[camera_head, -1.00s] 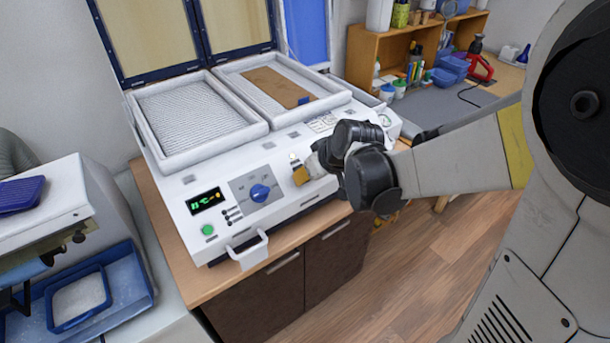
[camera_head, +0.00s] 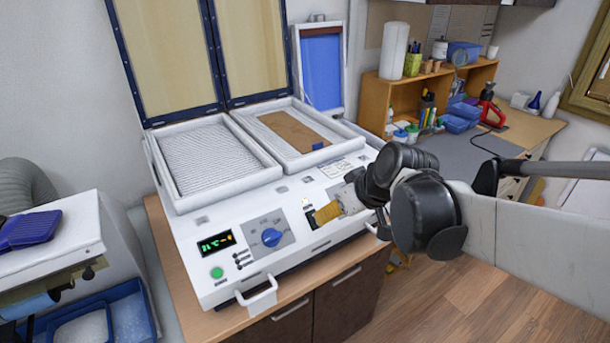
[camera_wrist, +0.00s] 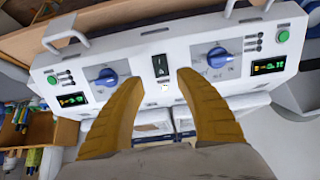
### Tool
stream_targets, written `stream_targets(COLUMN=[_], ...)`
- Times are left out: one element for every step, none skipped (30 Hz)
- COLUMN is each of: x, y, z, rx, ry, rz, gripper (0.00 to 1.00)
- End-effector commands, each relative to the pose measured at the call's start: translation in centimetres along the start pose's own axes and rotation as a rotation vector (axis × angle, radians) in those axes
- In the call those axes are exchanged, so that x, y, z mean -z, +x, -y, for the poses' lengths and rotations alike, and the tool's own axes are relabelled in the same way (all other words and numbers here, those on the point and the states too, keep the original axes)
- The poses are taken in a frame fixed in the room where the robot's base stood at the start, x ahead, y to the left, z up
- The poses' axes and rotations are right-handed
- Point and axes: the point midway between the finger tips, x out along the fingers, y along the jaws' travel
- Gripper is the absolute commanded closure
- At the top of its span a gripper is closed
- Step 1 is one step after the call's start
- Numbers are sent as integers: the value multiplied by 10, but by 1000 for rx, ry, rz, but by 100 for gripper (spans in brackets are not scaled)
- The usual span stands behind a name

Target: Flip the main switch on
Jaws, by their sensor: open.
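The main switch (camera_wrist: 161,66) looks like a black rocker in the middle of the white machine's front panel, between two blue knobs in the wrist view. Whether it is on or off I cannot tell. My gripper (camera_wrist: 158,82) is open, with its two yellow ridged fingers spread on either side of the switch's lower end in that view. Nothing is between the fingers. In the head view my gripper (camera_head: 328,213) is over the front panel, right of the blue knob (camera_head: 271,237), and hides part of the panel around the switch. Contact with the panel cannot be told.
The white machine (camera_head: 215,268) has two trays on top and raised framed lids behind. Its left display (camera_head: 215,243) is lit. A white handle (camera_head: 259,294) juts from the front. A desk with a shelf (camera_head: 390,95) stands at the right. Floor is open in front.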

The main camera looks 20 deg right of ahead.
Motion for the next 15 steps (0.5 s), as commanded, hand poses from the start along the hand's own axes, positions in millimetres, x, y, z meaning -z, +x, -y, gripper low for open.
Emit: stream_targets(x=[0, 0, 0, 0, 0, 0, 0, 0, 0, 0, 0, 0, 0, 0, 0], y=[-7, -11, -15, -17, -19, -22, -23, -23, -24, -24, -24, -24, -24, -24, -24], z=[0, 0, 0, 0, 0, 0, 0, 0, 0, 0, 0, 0, 0, 0, 0], rx=[0, 0, 0, 0, 0, 0, 0, 0, 0, 0, 0, 0, 0, 0, 0], ry=[2, 2, 1, 1, 1, 0, 0, 0, 0, 0, 0, 0, 0, 0, 0], rz=[0, 0, 0, 0, 0, 0, 0, 0, 0, 0, 0, 0, 0, 0, 0], gripper=[59, 59, 59, 59, 59, 59, 59, 59, 59, 59, 59, 59, 59, 59, 59])
